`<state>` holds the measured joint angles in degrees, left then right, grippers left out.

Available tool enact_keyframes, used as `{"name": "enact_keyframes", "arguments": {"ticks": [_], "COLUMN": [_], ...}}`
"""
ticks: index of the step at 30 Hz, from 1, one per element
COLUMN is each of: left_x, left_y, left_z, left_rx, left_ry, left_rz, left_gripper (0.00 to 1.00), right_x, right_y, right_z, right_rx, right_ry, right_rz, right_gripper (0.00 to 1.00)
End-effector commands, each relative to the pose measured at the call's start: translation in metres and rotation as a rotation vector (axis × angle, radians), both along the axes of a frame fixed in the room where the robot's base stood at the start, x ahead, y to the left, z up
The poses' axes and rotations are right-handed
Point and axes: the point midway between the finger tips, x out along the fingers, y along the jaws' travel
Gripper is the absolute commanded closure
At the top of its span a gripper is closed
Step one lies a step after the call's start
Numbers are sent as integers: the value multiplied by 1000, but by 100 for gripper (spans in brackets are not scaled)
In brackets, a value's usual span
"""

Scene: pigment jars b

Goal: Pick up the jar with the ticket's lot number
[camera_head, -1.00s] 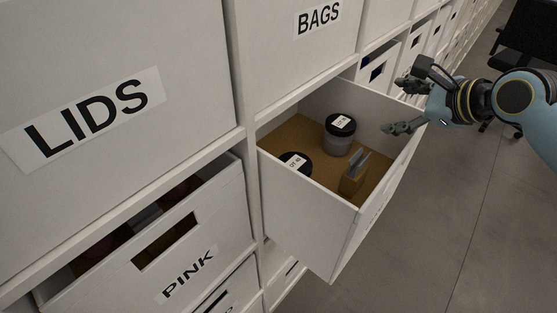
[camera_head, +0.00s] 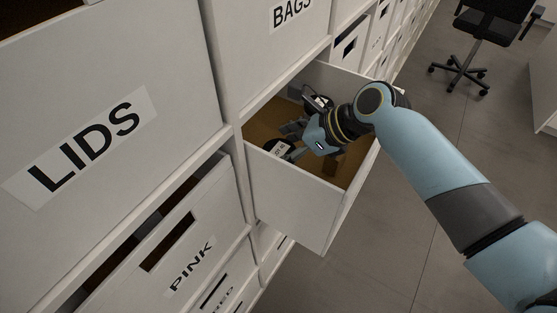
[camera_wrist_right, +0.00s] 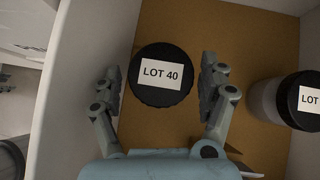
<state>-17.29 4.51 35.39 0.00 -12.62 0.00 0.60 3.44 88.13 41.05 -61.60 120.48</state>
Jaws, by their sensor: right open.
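My right gripper (camera_head: 290,136) is open and reaches down into the open drawer. In the right wrist view its two fingers (camera_wrist_right: 160,68) stand on either side of a black-lidded jar (camera_wrist_right: 162,92) whose label reads LOT 40; nothing is gripped. That jar also shows in the head view (camera_head: 278,149), partly behind the gripper. A second jar (camera_wrist_right: 286,100) with a black lid stands to the right, its label cut off after LOT; it is partly hidden in the head view (camera_head: 319,103). The wooden ticket holder (camera_head: 334,165) is mostly covered by my arm; no ticket number is readable.
The drawer's white front wall (camera_head: 292,200) and side walls close in around the jars. Its brown floor (camera_wrist_right: 225,35) is bare above the jars in the wrist view. Closed LIDS (camera_head: 100,130) and PINK (camera_head: 175,240) drawers are at left. An office chair (camera_head: 480,35) stands far off.

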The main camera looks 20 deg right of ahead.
Motion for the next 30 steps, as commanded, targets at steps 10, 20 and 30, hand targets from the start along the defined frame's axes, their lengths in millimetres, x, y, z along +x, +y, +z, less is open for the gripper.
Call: {"name": "enact_keyframes", "arguments": {"ticks": [10, 20, 30], "left_x": [3, 4, 4], "left_y": [2, 2, 1], "left_z": [1, 1, 1], "left_rx": [2, 2, 2], "left_ry": [-4, -6, -6], "left_rz": [-1, -1, -1], "left_gripper": [60, 60, 60], "right_x": [12, 11, 12], "right_y": [13, 13, 13], "right_z": [-18, -18, -17], "right_rx": [-1, -1, 0], "right_ry": [-2, -2, -2], "right_rz": [1, 1, 0], "right_gripper": [23, 55, 70]}}
